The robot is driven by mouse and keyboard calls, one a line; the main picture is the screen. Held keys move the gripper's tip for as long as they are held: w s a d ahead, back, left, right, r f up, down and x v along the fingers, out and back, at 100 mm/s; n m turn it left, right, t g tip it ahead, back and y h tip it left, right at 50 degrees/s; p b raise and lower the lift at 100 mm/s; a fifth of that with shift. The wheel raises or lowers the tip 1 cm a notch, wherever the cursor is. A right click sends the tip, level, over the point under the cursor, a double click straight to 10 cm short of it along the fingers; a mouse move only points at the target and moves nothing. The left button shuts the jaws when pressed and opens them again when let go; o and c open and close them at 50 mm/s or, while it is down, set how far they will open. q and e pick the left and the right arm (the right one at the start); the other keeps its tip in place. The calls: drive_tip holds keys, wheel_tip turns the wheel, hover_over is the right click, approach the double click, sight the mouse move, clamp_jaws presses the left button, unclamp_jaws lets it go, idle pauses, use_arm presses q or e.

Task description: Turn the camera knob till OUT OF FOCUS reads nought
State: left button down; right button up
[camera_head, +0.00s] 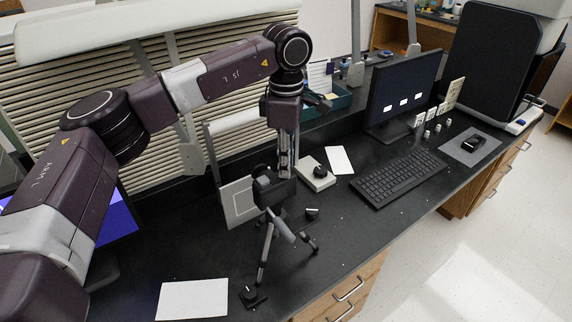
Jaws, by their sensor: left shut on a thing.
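A black camera (272,188) stands on a tripod (266,245) near the middle of the dark bench. My left gripper (285,172) points down from above and reaches the top of the camera. It is shut at the camera's knob, which is mostly hidden between the fingers. A dark monitor (403,90) at the back right shows a few white labels, too small to read. A second screen (118,218), blue, is partly hidden behind my left arm. I cannot read OUT OF FOCUS on either. My right gripper is not in view.
A pale box with a black knob (318,177) sits right of the camera. A framed pale panel (240,200) stands behind the tripod. A keyboard (399,178), white paper (192,299) and a mouse on a grey mat (487,148) lie on the bench. The front middle is mostly clear.

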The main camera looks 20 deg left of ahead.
use_arm(q)
drive_tip(key=m, duration=0.6)
drive_tip(key=shift+r+b, duration=0.1)
drive_tip(key=shift+b, duration=0.25)
drive_tip(key=m, duration=0.6)
drive_tip(key=shift+w+m, duration=0.1)
drive_tip(key=shift+m, duration=0.3)
drive_tip(key=c, duration=1.7)
unclamp_jaws()
drive_tip(key=shift+c, duration=0.2)
wheel_tip(320, 180, up, 12)
